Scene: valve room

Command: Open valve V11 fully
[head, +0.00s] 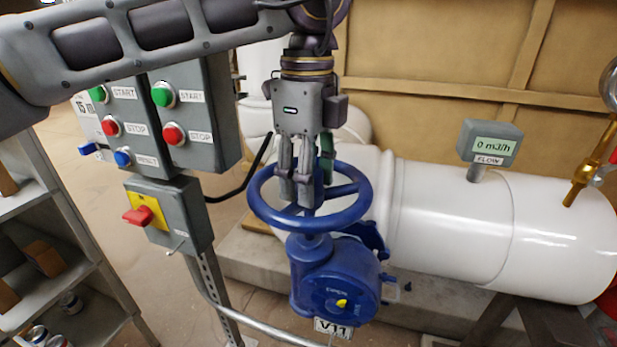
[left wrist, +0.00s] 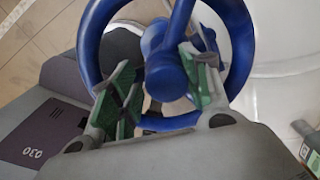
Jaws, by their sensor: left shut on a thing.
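The blue handwheel (head: 358,207) of valve V11 lies roughly level on top of a blue gear housing (head: 312,285). A yellow pointer (head: 342,303) shows on the housing's face, and the V11 tag (head: 333,328) is below it. My left gripper (head: 306,200) comes down from above, with its fingers inside the wheel's rim. It is shut on the handwheel at its middle. In the left wrist view the green-padded fingers stand either side of the wheel's hub (left wrist: 166,76); the exact contact is partly hidden. My right gripper is in neither view.
A flow meter (head: 488,143) on the white pipe (head: 450,225) reads 0 m3/h. Grey control boxes (head: 172,220) with buttons and a red switch stand left of the valve. A shelf (head: 60,265) is at far left, and a brass fitting (head: 590,165) at right.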

